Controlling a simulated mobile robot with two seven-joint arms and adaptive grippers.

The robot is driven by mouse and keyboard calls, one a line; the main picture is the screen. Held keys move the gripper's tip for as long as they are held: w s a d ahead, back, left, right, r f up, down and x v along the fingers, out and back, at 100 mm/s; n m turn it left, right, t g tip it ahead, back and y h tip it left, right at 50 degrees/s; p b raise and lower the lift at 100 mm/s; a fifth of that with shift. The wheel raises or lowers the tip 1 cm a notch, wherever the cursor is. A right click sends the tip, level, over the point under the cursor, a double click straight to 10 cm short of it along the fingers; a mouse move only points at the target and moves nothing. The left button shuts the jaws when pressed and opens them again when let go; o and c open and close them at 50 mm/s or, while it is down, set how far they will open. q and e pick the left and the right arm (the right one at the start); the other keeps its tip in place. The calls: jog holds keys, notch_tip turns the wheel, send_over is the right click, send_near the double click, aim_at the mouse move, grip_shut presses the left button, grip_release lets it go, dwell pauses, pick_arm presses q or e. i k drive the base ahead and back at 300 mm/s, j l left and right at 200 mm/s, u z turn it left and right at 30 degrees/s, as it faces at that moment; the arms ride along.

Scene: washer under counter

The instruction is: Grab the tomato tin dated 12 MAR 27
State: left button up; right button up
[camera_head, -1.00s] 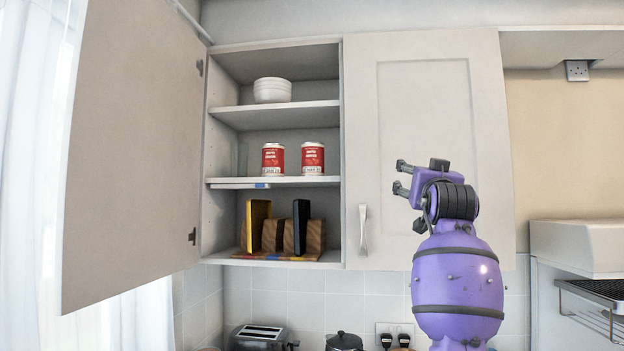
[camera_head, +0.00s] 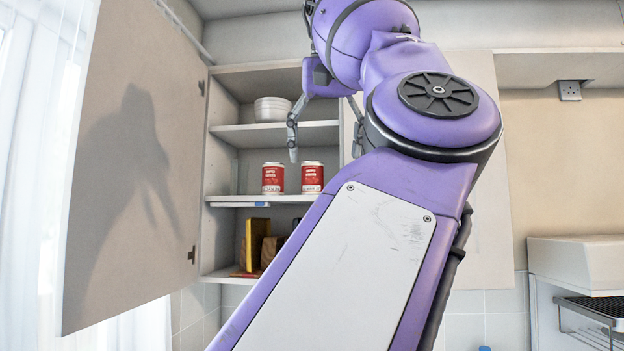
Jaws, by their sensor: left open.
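Two red tins with white lower bands stand side by side on the middle shelf of the open cupboard: a left tin (camera_head: 273,179) and a right tin (camera_head: 312,178). The dates on them are too small to read. My left gripper (camera_head: 325,153) is open and empty, fingers pointing down. It appears above and slightly right of the right tin in the picture, with no visible contact. My left arm crosses the view from the bottom and hides part of the cupboard. My right gripper is not in view.
The cupboard door (camera_head: 135,170) stands open at the left. White bowls (camera_head: 272,109) are stacked on the upper shelf (camera_head: 270,136). An oven-like unit (camera_head: 580,265) is at right.

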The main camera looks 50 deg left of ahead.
aim_at(312, 172)
jog(key=i+j, duration=0.15)
jog(key=j, duration=0.2)
jog(key=i+j, duration=0.35)
jog(key=j, duration=0.3)
jog(key=i+j, duration=0.15)
jog(key=j, duration=0.2)
jog(key=i+j, duration=0.1)
jog(key=j, duration=0.25)
jog(key=i+j, duration=0.1)
jog(key=j, duration=0.25)
